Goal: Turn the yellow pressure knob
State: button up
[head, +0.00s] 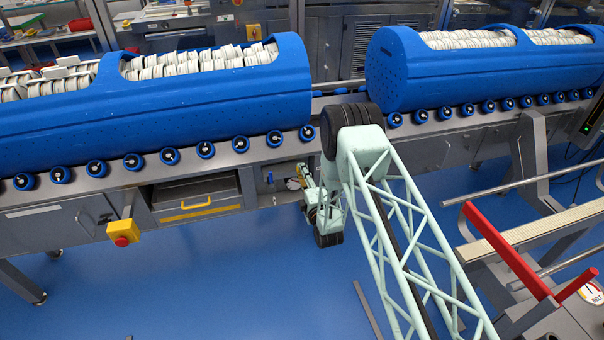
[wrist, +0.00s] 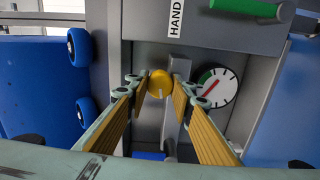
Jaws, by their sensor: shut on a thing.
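The yellow pressure knob (wrist: 160,80) is round, with a pale mark near its lower edge in the wrist view. It sits in front of a grey pipe or bracket in a recessed grey panel. My gripper (wrist: 159,86) has one fingertip on each side of the knob and is shut on it. In the head view my gripper (head: 304,180) is at the front of the conveyor frame, and I cannot make out the knob there. A round white gauge (wrist: 217,88) with a green arc and a red needle is just right of the knob, partly behind the right finger.
A green handle (wrist: 245,8) and a label reading HAND (wrist: 175,17) are near the knob. Blue rollers (head: 205,150) line the conveyor under two blue tubs (head: 220,100) (head: 430,85). A yellow box with a red button (head: 122,236) and a drawer (head: 196,198) are to the left.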

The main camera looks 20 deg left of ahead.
jog(key=shift+n, duration=0.7)
jog(key=o, duration=0.9)
jog(key=shift+s+d, duration=0.1)
jog(key=shift+s, duration=0.05)
jog(key=shift+v, duration=5.85)
